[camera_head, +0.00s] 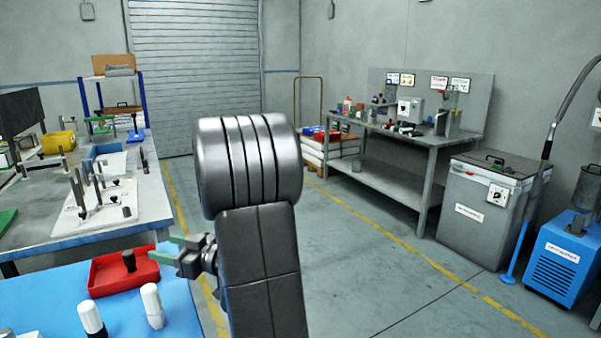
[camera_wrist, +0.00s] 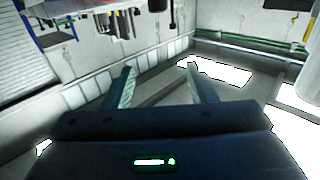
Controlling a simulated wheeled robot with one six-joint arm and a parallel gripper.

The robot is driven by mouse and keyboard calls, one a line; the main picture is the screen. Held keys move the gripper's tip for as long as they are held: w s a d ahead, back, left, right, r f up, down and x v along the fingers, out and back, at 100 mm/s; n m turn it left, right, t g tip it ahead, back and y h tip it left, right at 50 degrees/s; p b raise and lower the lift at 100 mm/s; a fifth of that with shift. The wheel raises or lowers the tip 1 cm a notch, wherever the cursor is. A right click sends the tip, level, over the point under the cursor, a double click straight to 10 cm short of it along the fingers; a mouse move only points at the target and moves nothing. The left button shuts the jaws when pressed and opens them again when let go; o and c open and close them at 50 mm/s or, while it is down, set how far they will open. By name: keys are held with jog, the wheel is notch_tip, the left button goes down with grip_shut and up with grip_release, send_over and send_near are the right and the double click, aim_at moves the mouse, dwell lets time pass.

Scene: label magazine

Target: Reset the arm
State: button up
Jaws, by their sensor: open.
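My gripper (camera_head: 168,250) is at the end of my raised arm in the head view, left of a thick grey arm link. Its green-tipped fingers point left, over the right edge of the blue table and near the red tray (camera_head: 110,288). In the wrist view my gripper (camera_wrist: 163,84) shows two fingers spread wide apart with nothing between them. The jaws are open and empty. My arm hides part of the floor and back wall in the head view.
A dark cylinder (camera_head: 128,260) stands in the tray. A workbench (camera_head: 80,225) with a pegged white board is at left. A grey bench (camera_head: 390,183), grey bin (camera_head: 480,215) and blue machine (camera_head: 560,262) stand right. The middle floor is clear.

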jog(key=x, duration=1.3)
jog(key=shift+a, duration=0.15)
notch_tip(320, 180, up, 6)
jog(key=p, duration=0.5)
jog(key=w+d+r+m+t+h+p, duration=0.2)
jog(key=w+d+r+m+t, duration=0.3)
jog(key=d, duration=0.8)
jog(key=w+d+m+t+h+p, duration=0.1)
jog(key=w+d+t+h+p, duration=0.15)
jog(key=w+d, duration=0.75)
jog(key=s+d+r+m+t+h+p, duration=0.1)
jog(key=s+d+m+h, duration=0.1)
jog(key=d, duration=0.8)
jog(key=s+d+r+m+t+h+p, duration=0.1)
jog(key=d+h, duration=0.3)
jog(key=d, duration=0.7)
jog(key=s+d+r+m+t+h+p, duration=0.2)
jog(key=d+r+m+t+h, duration=0.1)
jog(key=d, duration=0.7)
jog(key=shift+s+d+m, duration=0.3)
jog(key=shift+s+d, duration=0.05)
jog(key=shift+d, duration=0.05)
jog(key=shift+h, duration=0.25)
